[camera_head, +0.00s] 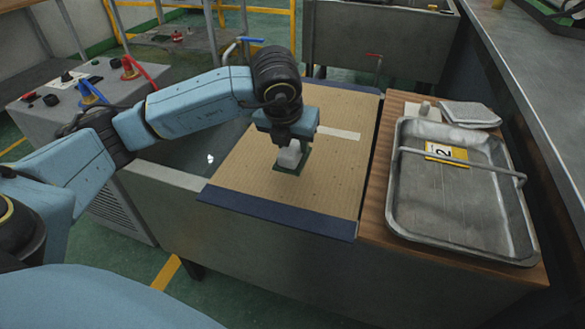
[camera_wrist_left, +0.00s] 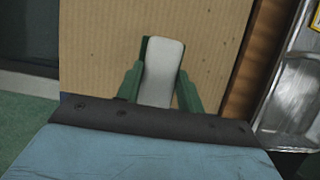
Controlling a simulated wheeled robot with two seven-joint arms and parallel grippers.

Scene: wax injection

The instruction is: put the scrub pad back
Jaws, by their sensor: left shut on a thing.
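My left gripper (camera_head: 289,147) is over the middle of the tan corrugated board (camera_head: 335,165), pointing down. It is shut on the scrub pad (camera_head: 288,160), which shows as a pale block with dark green at its base. The pad is at or just above the board; I cannot tell if it touches. In the left wrist view the pad's pale face (camera_wrist_left: 163,72) stands between green pieces on both sides. My right gripper is not in view.
A metal tray (camera_head: 405,205) with a bar handle and a yellow label "2" stands on the wooden strip at the right. A grey wedge-shaped piece (camera_head: 470,114) and a small pale item (camera_head: 425,109) lie behind it. A grey console (camera_head: 125,95) with levers stands at the left.

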